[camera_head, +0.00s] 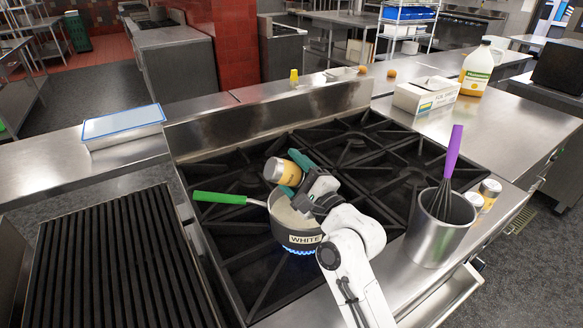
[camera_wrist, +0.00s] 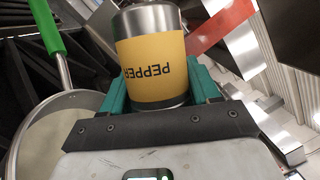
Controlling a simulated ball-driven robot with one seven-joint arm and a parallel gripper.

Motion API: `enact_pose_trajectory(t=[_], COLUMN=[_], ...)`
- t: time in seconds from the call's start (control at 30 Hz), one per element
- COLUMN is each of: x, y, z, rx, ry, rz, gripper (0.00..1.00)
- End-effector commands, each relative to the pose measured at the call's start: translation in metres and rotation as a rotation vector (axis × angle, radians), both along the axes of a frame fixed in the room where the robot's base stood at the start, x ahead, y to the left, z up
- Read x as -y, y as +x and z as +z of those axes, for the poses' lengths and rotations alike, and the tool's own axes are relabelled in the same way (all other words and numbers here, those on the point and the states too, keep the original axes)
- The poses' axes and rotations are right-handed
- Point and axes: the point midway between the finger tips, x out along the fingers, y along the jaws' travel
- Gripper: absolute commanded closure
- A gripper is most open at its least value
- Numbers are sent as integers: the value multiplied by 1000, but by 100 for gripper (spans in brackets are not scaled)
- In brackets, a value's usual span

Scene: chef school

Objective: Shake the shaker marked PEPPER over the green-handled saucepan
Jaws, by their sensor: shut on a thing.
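The shaker marked PEPPER (camera_wrist: 150,68), steel with a yellow label, is held in my gripper (camera_head: 297,172). The gripper is shut on it, with its green fingers (camera_wrist: 206,82) on both sides. In the head view the shaker (camera_head: 281,171) is strongly tilted, just above the back-left part of the saucepan opening. The green-handled saucepan (camera_head: 283,230) sits on a lit burner, with a label reading WHITE on its side. Its green handle (camera_head: 219,198) points left. The wrist view shows its rim and pale contents (camera_wrist: 50,140). My gripper and arm cover part of the pan.
A steel canister (camera_head: 432,238) holding a purple-handled whisk (camera_head: 452,158) stands right of the burners. Two more shakers (camera_head: 489,193) stand behind it. A foil box (camera_head: 426,94) and a jug (camera_head: 477,68) are at the back right. A ribbed grill (camera_head: 108,262) lies left.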

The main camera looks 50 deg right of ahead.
Motion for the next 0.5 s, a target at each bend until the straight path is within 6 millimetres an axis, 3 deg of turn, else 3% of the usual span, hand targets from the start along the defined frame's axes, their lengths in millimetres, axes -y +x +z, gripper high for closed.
enact_pose_trajectory(t=[0.03, 0.13, 0.27, 0.5], x=[0, 0, 0, 0], y=[0, 0, 0, 0], z=[-14, -18, -13, 13], rx=[0, 1, 1, 0], ry=[1, 1, 0, 0], rz=[0, 1, 0, 0], gripper=[76, 76, 76, 76])
